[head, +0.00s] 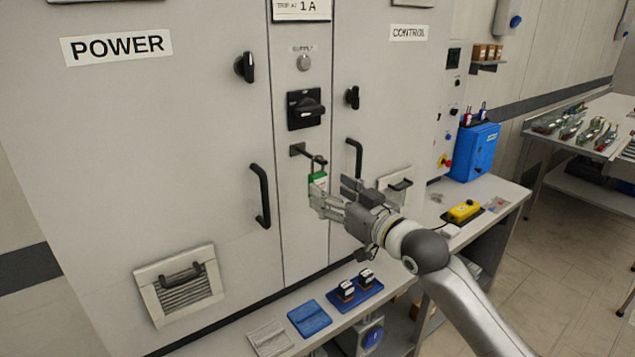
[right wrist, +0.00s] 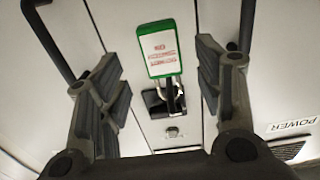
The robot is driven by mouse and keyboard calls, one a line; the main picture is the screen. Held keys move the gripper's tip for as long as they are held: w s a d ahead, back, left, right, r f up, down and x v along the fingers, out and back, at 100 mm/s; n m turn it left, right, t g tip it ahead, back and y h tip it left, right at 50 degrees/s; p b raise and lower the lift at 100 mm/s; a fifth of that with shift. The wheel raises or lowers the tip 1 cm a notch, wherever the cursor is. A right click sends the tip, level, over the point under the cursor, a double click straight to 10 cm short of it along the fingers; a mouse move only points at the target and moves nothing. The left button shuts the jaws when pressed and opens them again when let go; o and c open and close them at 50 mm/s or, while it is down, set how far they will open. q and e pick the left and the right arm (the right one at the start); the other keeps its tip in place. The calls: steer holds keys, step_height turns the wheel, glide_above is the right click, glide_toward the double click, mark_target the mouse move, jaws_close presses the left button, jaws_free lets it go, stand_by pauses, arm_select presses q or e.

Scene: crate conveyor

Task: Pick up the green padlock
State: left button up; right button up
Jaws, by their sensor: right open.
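The green padlock (head: 319,181) hangs by its shackle from a dark hasp on the cabinet's middle panel, below the black rotary switch. In the right wrist view the padlock (right wrist: 158,48) has a green body with a white label and red print, and its shackle is at the hasp. My right gripper (head: 333,198) is at the padlock in the head view. In the right wrist view its two fingers stand apart, one on each side of the padlock, with a gap to it on both sides. My left gripper is not in view.
The cabinet has a black door handle (head: 261,196) left of the padlock and another (head: 354,158) just right of it. A black rotary switch (head: 306,109) sits above. A blue box (head: 474,150) stands at the right.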

mark_target(321, 181)
steer(key=shift+w+a+r+p, duration=0.3)
steer(key=shift+w+p, duration=0.05)
steer(key=shift+w, duration=0.05)
steer(key=x, duration=0.1)
steer(key=p+x, duration=0.1)
steer(key=x, duration=0.1)
steer(key=shift+a+r, duration=0.15)
steer(key=shift+r, duration=0.1)
steer(key=shift+w+a, duration=0.3)
steer(key=shift+w, duration=0.15)
steer(key=shift+f, duration=0.1)
steer(key=c, duration=1.2)
